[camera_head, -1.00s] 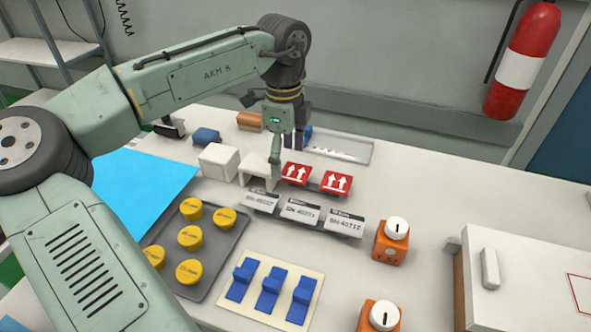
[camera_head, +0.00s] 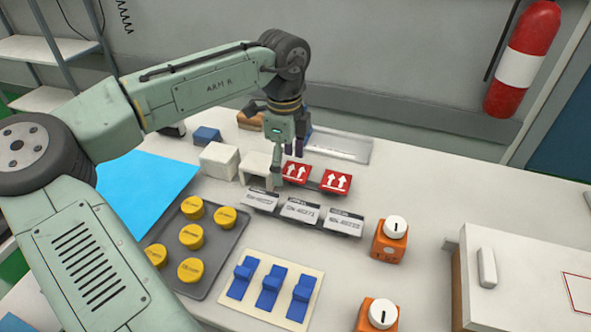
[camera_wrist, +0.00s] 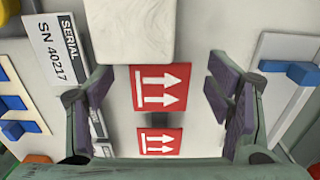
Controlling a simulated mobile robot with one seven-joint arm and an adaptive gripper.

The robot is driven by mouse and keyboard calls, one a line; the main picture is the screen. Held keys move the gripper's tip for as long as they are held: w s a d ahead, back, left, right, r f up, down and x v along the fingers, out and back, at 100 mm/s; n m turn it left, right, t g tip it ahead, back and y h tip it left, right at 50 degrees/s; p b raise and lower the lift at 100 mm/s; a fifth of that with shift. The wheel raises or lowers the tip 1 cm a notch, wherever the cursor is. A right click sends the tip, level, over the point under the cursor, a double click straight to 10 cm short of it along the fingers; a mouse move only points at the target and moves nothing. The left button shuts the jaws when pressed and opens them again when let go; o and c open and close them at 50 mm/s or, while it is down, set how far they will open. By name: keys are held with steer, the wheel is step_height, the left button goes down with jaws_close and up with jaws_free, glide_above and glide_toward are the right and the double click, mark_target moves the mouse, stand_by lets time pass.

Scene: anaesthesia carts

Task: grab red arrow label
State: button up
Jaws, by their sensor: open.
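Two red labels with white double arrows stand on the table. In the head view the left label (camera_head: 296,172) is next to my gripper, and the right label (camera_head: 335,181) stands beside it. In the wrist view one red label (camera_wrist: 158,88) lies between my open fingers, and the other label (camera_wrist: 160,141) is below it. My gripper (camera_head: 287,165) hangs above the left label, partly in front of it. In the wrist view my gripper (camera_wrist: 160,105) is open, with a dark finger on each side and nothing held.
A white block (camera_wrist: 129,30) borders the upper label in the wrist view. White serial-number labels (camera_head: 301,212) stand in a row in front of the red labels. Orange knob blocks (camera_head: 390,249) stand to the right. A grey tray (camera_head: 340,147) lies behind.

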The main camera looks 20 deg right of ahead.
steer(key=shift+c, duration=0.5)
steer(key=c, duration=0.8)
steer(key=shift+r+b, duration=0.15)
steer(key=shift+b, duration=0.35)
